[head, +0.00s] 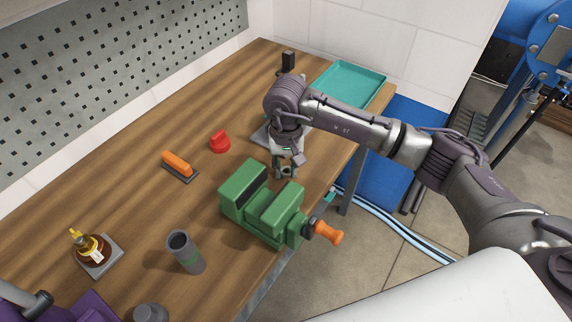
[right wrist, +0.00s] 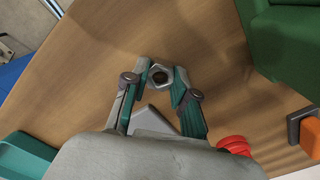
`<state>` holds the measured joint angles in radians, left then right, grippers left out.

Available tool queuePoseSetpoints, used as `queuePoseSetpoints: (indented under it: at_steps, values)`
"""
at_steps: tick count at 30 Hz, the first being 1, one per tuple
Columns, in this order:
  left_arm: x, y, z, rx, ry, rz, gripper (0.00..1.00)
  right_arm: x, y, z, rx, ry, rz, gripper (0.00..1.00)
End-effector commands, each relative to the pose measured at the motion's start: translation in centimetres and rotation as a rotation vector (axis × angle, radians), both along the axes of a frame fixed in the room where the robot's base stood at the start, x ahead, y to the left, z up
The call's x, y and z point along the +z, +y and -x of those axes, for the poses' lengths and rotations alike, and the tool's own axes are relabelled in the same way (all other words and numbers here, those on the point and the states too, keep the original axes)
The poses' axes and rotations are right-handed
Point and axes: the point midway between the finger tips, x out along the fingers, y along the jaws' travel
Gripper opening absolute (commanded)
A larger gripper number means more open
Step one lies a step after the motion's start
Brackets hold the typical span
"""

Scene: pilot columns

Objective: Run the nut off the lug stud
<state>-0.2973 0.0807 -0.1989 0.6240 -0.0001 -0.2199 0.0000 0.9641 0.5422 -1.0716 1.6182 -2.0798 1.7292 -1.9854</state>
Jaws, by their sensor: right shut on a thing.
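My right gripper (head: 285,171) is low over the wooden bench, just behind the green vise. In the right wrist view my right gripper (right wrist: 160,82) is shut on a grey hex nut (right wrist: 160,66), held between the fingertips. The nut's hole looks dark brown, and I see bare wood around the nut. I cannot make out a stud in it. A grey plate (head: 262,137) lies partly behind the gripper and arm, and a pale grey corner (right wrist: 151,120) shows between the fingers. I cannot tell where the lug stud is. My left gripper is not in view.
The green vise (head: 262,204) with an orange handle (head: 328,233) stands at the bench's front edge. A red knob-like piece (head: 220,141), an orange-handled brush (head: 179,166), a grey cup (head: 186,252), a bottle (head: 91,246) and a teal tray (head: 350,84) are around it.

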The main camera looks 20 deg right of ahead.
Motion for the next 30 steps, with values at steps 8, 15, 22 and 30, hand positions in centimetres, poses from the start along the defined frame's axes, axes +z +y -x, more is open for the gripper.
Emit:
queuePoseSetpoints:
  at_steps: [8, 15, 22, 30]
  values:
    - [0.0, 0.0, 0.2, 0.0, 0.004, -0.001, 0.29, 0.0, 0.0, 0.0, 0.0, 0.0, 0.0, 0.4]
    - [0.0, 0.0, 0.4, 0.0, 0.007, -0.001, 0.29, 0.0, 0.0, 0.0, 0.0, 0.0, 0.0, 0.56]
    - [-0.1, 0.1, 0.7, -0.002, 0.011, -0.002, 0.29, 0.5, 0.0, -0.1, 0.0, -0.002, 0.0, 0.56]
    - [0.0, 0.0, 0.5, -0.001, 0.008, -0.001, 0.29, 5.3, 0.0, -0.1, 0.0, -0.005, 0.0, 0.56]
